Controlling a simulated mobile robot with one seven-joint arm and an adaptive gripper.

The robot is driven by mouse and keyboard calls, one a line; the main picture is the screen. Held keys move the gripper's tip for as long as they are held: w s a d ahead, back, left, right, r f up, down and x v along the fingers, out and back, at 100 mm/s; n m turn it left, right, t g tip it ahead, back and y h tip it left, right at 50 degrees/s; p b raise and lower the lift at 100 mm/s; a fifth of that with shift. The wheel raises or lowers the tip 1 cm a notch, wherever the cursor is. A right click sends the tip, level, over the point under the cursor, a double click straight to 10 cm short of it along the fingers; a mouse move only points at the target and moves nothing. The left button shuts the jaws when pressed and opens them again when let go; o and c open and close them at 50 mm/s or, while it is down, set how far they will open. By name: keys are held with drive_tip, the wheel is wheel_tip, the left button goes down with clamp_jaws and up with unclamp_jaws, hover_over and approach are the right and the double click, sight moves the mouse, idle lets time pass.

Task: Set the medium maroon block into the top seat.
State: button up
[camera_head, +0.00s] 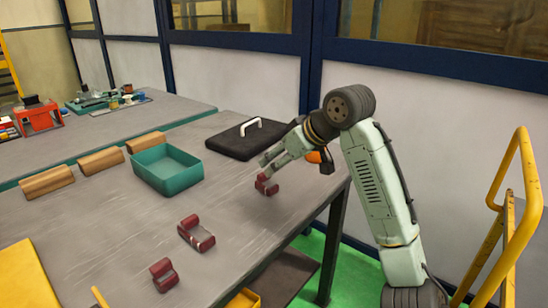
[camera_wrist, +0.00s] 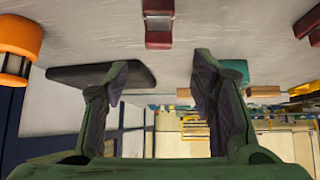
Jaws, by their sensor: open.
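Three maroon blocks with raised ends lie on the grey table: a far one (camera_head: 266,184), a middle one (camera_head: 196,233) and a near one (camera_head: 164,274). The middle one looks longest; I cannot tell surely which is medium. My gripper (camera_head: 268,161) is open and empty, just above the far block. In the wrist view, one maroon block (camera_wrist: 158,25) shows at the top centre, beyond my spread fingers (camera_wrist: 160,78) and not between them. Three wooden pieces (camera_head: 101,160) lie in a row at the table's left side. I cannot tell which thing is the top seat.
A teal tray (camera_head: 166,170) stands mid-table. A black slab with a white handle (camera_head: 247,138) lies behind my gripper. An orange object (camera_wrist: 18,48) shows beside my gripper. A yellow panel (camera_head: 25,275) is at front left. A second table with tools (camera_head: 110,105) is behind.

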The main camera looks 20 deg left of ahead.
sight(264, 175)
drive_tip(key=shift+d+f+b+x, duration=0.1)
drive_tip(key=shift+b+x, duration=0.7)
drive_tip(key=shift+x, duration=1.65)
drive_tip(key=shift+d+f+b+x, duration=0.1)
drive_tip(key=shift+b+x, duration=0.65)
drive_tip(key=shift+x, duration=1.7)
clamp_jaws()
drive_tip(key=shift+r, duration=0.15)
wheel_tip(264, 175, up, 6)
drive_tip(key=p, duration=0.6)
